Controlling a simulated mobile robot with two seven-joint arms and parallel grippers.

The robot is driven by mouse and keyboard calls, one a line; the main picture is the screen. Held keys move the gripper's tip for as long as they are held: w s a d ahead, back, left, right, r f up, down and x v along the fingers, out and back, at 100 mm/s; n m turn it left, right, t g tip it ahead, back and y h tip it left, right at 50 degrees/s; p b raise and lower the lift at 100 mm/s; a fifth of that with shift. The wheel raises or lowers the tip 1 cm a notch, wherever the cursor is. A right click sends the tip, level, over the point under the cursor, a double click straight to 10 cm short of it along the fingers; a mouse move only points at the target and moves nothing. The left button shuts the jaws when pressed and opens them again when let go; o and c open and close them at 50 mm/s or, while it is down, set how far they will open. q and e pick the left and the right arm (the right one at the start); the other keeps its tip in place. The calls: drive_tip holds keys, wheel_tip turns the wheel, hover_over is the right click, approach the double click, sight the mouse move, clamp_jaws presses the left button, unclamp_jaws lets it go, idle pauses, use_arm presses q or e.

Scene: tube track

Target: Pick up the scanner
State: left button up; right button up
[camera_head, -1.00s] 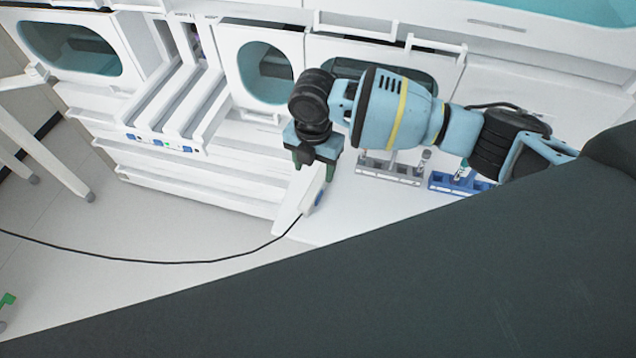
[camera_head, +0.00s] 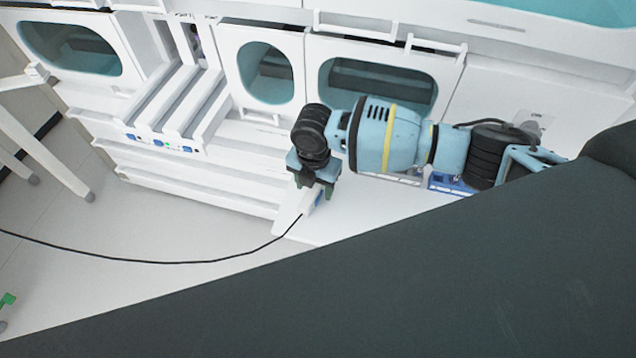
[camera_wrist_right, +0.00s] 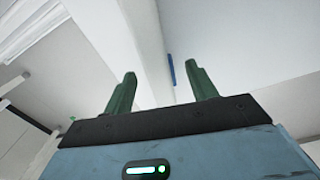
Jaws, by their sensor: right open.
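The scanner (camera_head: 309,203) is a white device with a black cable leaving its near end, at the left edge of the white worktop. My right gripper (camera_head: 315,191) points down over it with its dark green fingers open. The fingers hide part of the scanner. In the right wrist view the open fingers (camera_wrist_right: 162,88) have a white length and a small blue strip between and beyond them; whether these belong to the scanner is hard to tell. I cannot tell whether the fingers touch it. My left gripper is not in view.
The black cable (camera_head: 170,262) hangs in a curve to the left. A blue rack (camera_head: 452,184) stands partly hidden behind my right arm. White machines with round-cornered windows (camera_head: 267,72) line the back. Worktop (camera_head: 345,215) right of the scanner is clear.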

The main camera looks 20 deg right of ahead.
drive_tip(key=shift+f, duration=0.4)
drive_tip(key=shift+c, duration=0.3)
clamp_jaws()
drive_tip(key=shift+r, duration=0.75)
wheel_tip(320, 180, up, 2)
drive_tip(key=shift+r, duration=0.1)
drive_tip(key=s+a+r, duration=0.1)
drive_tip(key=s+a, duration=0.9)
drive_tip(key=a, duration=0.2)
drive_tip(key=shift+s+r, duration=0.25)
drive_tip(key=shift+s, duration=0.1)
